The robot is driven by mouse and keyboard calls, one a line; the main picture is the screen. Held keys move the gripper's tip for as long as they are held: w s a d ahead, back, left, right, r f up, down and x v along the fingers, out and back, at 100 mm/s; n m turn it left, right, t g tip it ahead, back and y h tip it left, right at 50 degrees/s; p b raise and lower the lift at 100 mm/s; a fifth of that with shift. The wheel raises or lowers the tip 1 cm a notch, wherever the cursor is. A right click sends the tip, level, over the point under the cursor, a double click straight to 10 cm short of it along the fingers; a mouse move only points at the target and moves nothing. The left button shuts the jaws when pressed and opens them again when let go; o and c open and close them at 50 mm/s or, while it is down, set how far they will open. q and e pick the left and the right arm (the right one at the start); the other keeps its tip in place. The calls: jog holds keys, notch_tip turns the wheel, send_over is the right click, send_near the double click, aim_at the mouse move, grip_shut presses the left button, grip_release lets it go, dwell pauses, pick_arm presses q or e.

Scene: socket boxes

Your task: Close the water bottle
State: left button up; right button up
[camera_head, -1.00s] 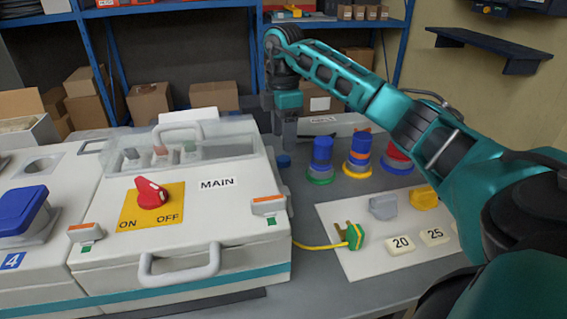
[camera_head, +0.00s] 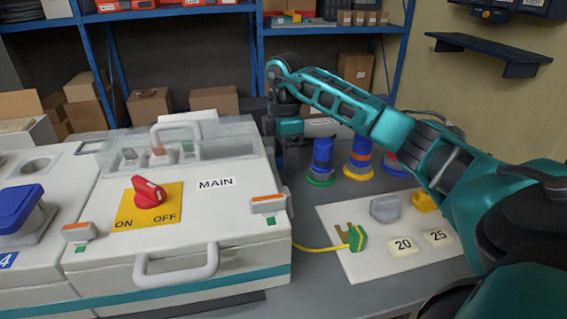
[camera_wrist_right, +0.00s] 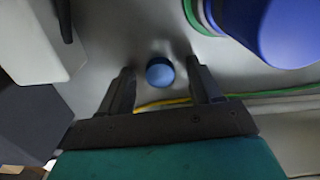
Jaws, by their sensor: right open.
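A small round blue cap (camera_wrist_right: 160,72) shows in the right wrist view, on the grey table. My right gripper (camera_head: 284,168) points down beside the white main box in the head view. In the wrist view its two fingers are apart, one on each side of the blue cap, with a gap to it. Whether the fingertips are level with the cap is unclear. In the head view the gripper hides the cap. No water bottle can be made out for certain. My left gripper is not in view.
The white main box (camera_head: 235,242) stands close left of the right gripper. A white board (camera_head: 361,265) with plugs and a yellow cable lies nearer.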

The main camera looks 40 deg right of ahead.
jog(key=c, duration=1.1)
jog(key=shift+r, duration=0.15)
pick_arm(q)
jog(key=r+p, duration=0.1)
jog(key=p, duration=0.1)
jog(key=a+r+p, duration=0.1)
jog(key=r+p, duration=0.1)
jog(key=p, duration=0.1)
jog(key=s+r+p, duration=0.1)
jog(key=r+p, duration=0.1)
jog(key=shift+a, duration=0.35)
pick_arm(e)
notch_tip(320, 180, up, 20)
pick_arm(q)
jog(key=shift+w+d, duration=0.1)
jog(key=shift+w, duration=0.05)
